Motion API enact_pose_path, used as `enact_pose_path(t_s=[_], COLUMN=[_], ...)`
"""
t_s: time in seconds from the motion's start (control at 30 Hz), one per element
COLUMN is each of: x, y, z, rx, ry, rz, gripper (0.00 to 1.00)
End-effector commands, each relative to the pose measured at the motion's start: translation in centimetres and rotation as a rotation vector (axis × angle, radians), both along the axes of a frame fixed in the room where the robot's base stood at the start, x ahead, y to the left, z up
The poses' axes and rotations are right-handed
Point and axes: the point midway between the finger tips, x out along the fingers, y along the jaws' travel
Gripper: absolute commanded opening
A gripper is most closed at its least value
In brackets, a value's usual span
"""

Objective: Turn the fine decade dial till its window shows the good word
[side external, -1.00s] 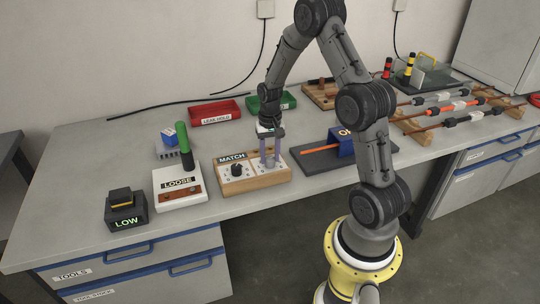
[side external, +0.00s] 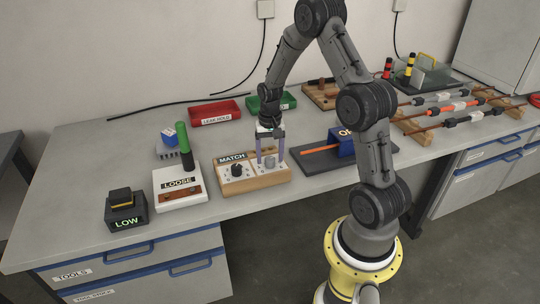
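A wooden box (side external: 258,183) with a pale top stands at the middle of the bench. Its raised window (side external: 232,157) reads MATCH. A black knob (side external: 237,170) is on the left of its top and a grey knob (side external: 270,162) on the right. Which of them is the fine dial I cannot read. My gripper (side external: 270,159) points down over the grey knob. Its two fingers are spread, one on each side of the knob, with gaps showing between. Whether the fingertips are level with the knob or slightly above is hard to tell.
Left of the box are a white LOOSE unit (side external: 178,198) with a green-topped post (side external: 184,138) and a dark LOW block (side external: 125,216). Red (side external: 214,121) and green bins (side external: 287,102) lie behind.

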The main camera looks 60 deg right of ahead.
Motion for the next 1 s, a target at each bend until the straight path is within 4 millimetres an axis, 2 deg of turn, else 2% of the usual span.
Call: enact_pose_path(t_s=[0.17, 0.27, 0.37, 0.7, 0.8, 1.0], x=[0.0, 0.1, 0.1, 0.1, 0.0, 0.0], y=[0.0, 0.0, -0.1, -0.1, 0.0, 0.0], z=[0.1, 0.9, 2.4, 9.6, 11.4, 13.4], rx=[0.001, -0.001, -0.002, -0.003, -0.003, -0.001], ry=[0.001, -0.002, -0.004, -0.004, -0.003, -0.001], rz=[0.0, 0.0, 0.0, 0.0, 0.0, 0.0], gripper=[0.72, 0.72, 0.72, 0.72, 0.72, 0.72])
